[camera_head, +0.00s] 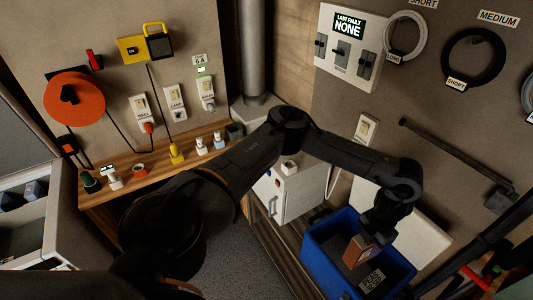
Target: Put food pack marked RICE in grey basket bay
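A blue basket (318,257) stands at the lower right, with a dark grey inside. My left arm comes in from the left and bends down over it. My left gripper (374,236) points down into the basket, and a small orange-brown pack (357,250) is at its fingers, apparently gripped. The pack's marking cannot be read, so I cannot tell whether it is the RICE pack. Whether the pack touches the basket floor is also unclear. A dark label reading PEAS (371,280) lies in the basket's near part. My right gripper cannot be made out.
A white cabinet (298,190) stands left of the basket, and a pale panel (415,225) behind it. A wooden shelf (120,192) with small items runs along the left wall. Cable coils (474,57) hang at the upper right. Dark bars (455,155) stick out at the right.

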